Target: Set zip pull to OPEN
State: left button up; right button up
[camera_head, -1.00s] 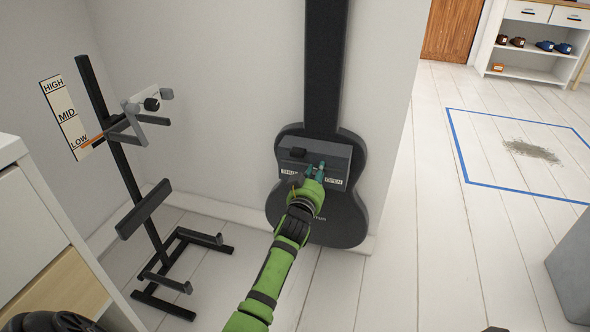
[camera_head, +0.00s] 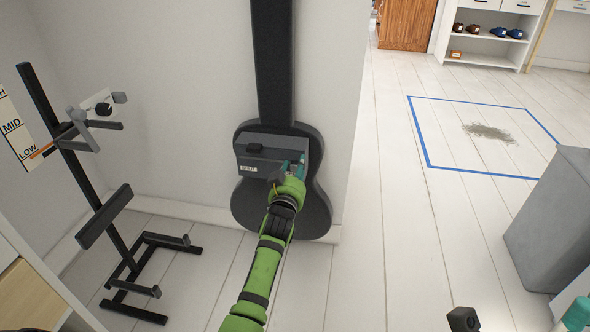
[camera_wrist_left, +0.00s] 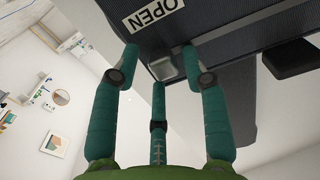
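A dark guitar-shaped case (camera_head: 304,218) stands against the white wall, with a grey panel (camera_head: 285,150) on its front. A SHUT label (camera_head: 248,169) shows at the panel's lower left. An OPEN label (camera_wrist_left: 155,13) shows in the left wrist view. My left gripper (camera_head: 293,168) is at the panel's right end and hides that corner. In the left wrist view its teal fingers (camera_wrist_left: 160,65) are spread around a small grey block (camera_wrist_left: 166,68), apparently the zip pull, close to the OPEN label. I see no firm grip on it. A black block (camera_head: 254,147) sits at the panel's upper left.
A black stand (camera_head: 108,215) with a LOW/MID scale (camera_head: 14,125) is on the left. A grey box (camera_head: 552,220) and a blue floor outline (camera_head: 427,140) are on the right.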

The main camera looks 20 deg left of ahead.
pick_arm(q)
jog(key=shift+f, duration=0.1)
jog(key=v, duration=1.2)
